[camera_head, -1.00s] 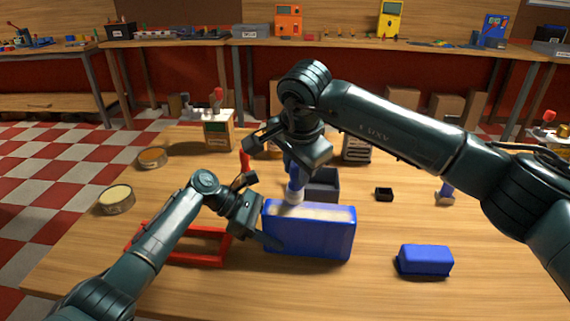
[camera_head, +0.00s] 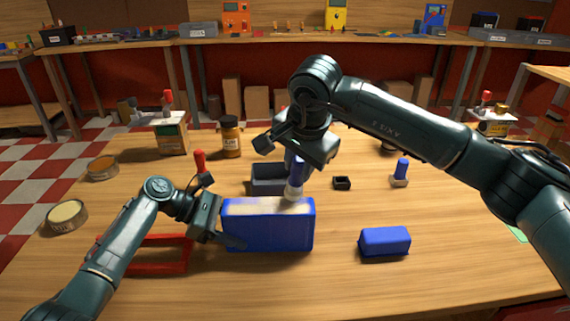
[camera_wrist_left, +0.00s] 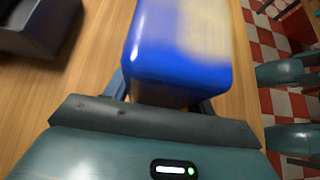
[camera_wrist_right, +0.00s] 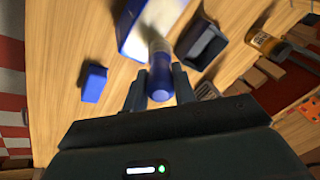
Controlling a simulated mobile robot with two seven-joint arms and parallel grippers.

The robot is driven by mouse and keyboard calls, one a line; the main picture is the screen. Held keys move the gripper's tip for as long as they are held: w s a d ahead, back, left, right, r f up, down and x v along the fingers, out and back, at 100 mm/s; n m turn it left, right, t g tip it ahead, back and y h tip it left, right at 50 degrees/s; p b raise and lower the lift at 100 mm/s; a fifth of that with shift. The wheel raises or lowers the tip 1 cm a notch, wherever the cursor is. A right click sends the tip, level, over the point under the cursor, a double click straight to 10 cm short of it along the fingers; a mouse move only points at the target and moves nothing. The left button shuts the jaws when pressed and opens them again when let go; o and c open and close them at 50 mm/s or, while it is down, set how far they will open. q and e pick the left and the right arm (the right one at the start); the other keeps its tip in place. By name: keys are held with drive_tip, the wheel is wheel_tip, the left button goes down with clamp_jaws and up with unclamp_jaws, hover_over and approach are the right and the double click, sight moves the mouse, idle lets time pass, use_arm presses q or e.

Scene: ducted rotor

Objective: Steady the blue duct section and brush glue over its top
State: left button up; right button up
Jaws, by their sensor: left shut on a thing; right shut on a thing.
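The blue duct section (camera_head: 268,232) stands on the wooden table with a pale coating over much of its top. In the left wrist view, the duct section (camera_wrist_left: 165,75) shows blue on its near end and pale further on. My left gripper (camera_head: 224,230) is shut on its left end. My right gripper (camera_head: 297,162) is shut on the blue handle of a brush (camera_head: 294,188), held above the duct. The brush's pale head is at the right part of the duct's top; exact contact is hard to tell. The brush also shows in the right wrist view (camera_wrist_right: 160,78).
A smaller blue block (camera_head: 384,242) lies to the right, and a red frame (camera_head: 160,254) lies beneath my left arm. A dark bin (camera_head: 268,178), an amber jar (camera_head: 231,138), a small black box (camera_head: 342,183) and a blue-handled stamp-like tool (camera_head: 401,172) stand behind. Round tins (camera_head: 65,217) sit at left.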

drive_tip(key=shift+d, duration=2.75)
drive_tip(key=shift+a, duration=8.9)
wheel_tip(320, 180, up, 8)
drive_tip(key=shift+w, duration=0.25)
drive_tip(key=shift+d, duration=0.1)
